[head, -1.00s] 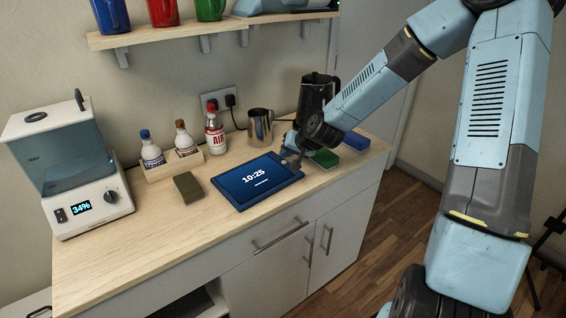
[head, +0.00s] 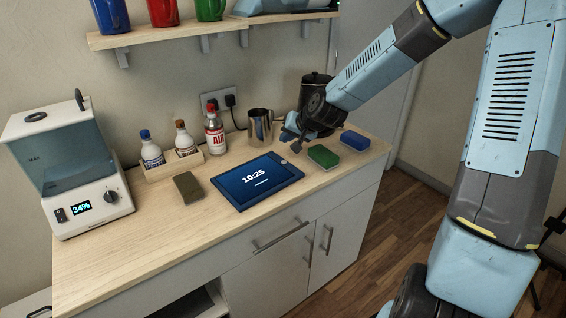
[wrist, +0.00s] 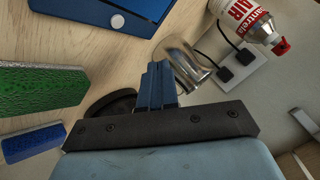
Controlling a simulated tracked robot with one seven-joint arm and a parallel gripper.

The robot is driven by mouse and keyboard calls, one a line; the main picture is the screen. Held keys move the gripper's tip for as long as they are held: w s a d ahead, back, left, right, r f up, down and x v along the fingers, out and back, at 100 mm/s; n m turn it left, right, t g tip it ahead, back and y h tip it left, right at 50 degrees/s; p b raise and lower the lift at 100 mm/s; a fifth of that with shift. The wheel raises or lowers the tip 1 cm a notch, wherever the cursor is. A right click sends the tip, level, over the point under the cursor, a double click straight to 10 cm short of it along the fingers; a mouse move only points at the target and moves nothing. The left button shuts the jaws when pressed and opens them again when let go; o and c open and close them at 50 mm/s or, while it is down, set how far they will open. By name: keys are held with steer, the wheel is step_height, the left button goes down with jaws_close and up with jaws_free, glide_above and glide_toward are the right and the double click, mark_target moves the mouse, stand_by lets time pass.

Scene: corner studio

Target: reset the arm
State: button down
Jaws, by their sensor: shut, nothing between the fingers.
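My gripper (head: 297,146) is shut and empty.
A green sponge (head: 323,157) and a blue sponge (head: 355,141) lie right of the tablet. The metal jug (head: 260,127), a red-labelled air can (head: 215,133), a bottle tray (head: 172,169), a brown sponge (head: 188,187) and a white machine (head: 90,207) stand leftward. A shelf (head: 180,36) with mugs hangs above.

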stand_by(0.3)
steer(key=s+d+r+h, duration=0.2)
steer(key=s+d+r, duration=0.4)
steer(key=s, duration=0.5)
steer(key=s+d+r+g+h, duration=0.1)
steer(key=s+d+r+h, duration=0.1)
steer(key=s+d+r, duration=0.5)
steer(key=s+d+r+n+h, duration=0.1)
steer(key=s+d+r, duration=0.5)
steer(key=s, duration=0.9)
steer(key=shift+d+r+h, duration=0.35)
steer(key=shift+r+h, duration=0.15)
steer(key=shift+r, duration=0.05)
